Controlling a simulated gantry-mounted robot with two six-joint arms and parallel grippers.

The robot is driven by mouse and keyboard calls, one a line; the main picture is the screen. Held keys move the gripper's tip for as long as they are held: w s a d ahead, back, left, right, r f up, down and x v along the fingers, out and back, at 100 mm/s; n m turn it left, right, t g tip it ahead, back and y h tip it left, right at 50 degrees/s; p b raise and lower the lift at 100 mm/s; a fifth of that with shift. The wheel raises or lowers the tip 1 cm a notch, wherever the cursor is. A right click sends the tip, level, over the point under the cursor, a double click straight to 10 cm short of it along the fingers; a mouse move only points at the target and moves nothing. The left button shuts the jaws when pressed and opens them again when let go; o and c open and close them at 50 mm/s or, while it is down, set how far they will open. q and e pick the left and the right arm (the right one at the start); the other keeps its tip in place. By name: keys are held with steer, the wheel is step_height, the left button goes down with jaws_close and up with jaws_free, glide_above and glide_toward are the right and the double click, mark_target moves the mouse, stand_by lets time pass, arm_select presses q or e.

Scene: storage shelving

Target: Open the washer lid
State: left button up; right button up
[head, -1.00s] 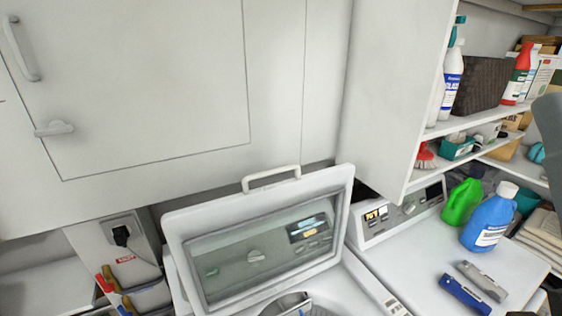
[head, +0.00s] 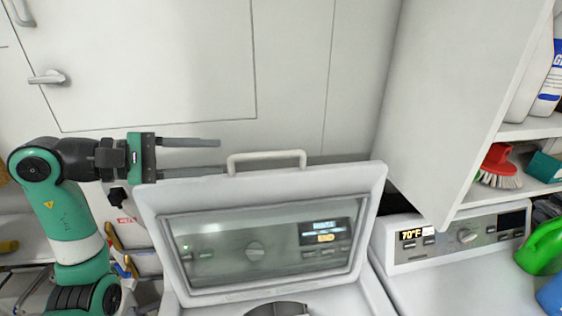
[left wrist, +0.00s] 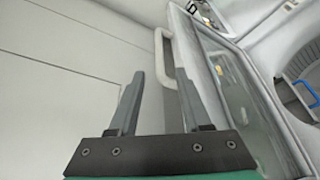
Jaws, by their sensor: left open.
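The washer lid (head: 372,200) is white with a glass window and stands raised, tilted up above the washer tub (head: 278,309). Its white handle (head: 266,156) is on the lid's top edge. My left gripper (head: 218,157) is open and empty, just left of the handle, with its fingers pointing right toward it. In the left wrist view the handle (left wrist: 168,62) appears between the two fingertips (left wrist: 160,73); I cannot tell whether it is within their reach. The lid (left wrist: 217,75) also shows there, right of the fingers. My right gripper is not in view.
A white cabinet (head: 150,60) is close behind the lid. A shelf unit (head: 440,100) with a red brush (head: 497,162) stands at right. A second machine's control panel (head: 455,235) and a green bottle (head: 543,247) are below it.

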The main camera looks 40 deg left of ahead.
mark_target(255, 155)
arm_select(q)
steer(key=p+x, duration=0.2)
steer(key=x, duration=0.9)
steer(key=shift+w+d+p, duration=0.25)
steer(key=shift+w+p, duration=0.1)
jaws_close()
stand_by(0.8)
